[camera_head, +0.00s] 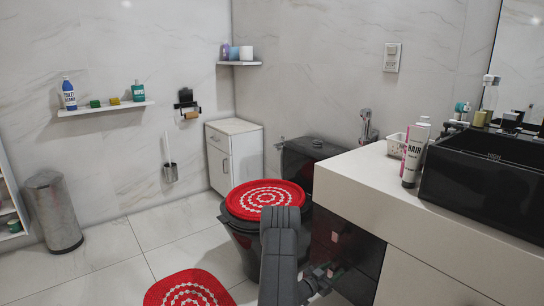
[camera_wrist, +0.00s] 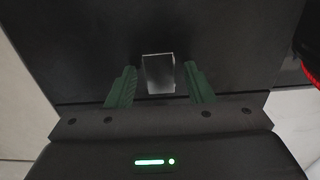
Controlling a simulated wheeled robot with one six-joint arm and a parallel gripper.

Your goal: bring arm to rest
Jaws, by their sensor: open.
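My arm rises dark grey at the bottom centre of the head view. My gripper (camera_head: 322,276) is low in front of the glossy dark panel (camera_head: 345,245) under the counter and partly hidden by the arm. In the wrist view my gripper (camera_wrist: 161,74) has its two green fingers apart. A small pale grey square patch (camera_wrist: 158,73) shows between them against a dark surface; I cannot tell whether it is an object or a reflection. Nothing is seen clamped by the fingers.
The black toilet with a red-covered lid (camera_head: 262,198) stands just behind my arm. The white counter (camera_head: 360,180) is at right, with a hair bottle (camera_head: 411,160) and a black sink (camera_head: 480,185). A red mat (camera_head: 188,290) lies on the floor; open tiles (camera_head: 110,270) are at left.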

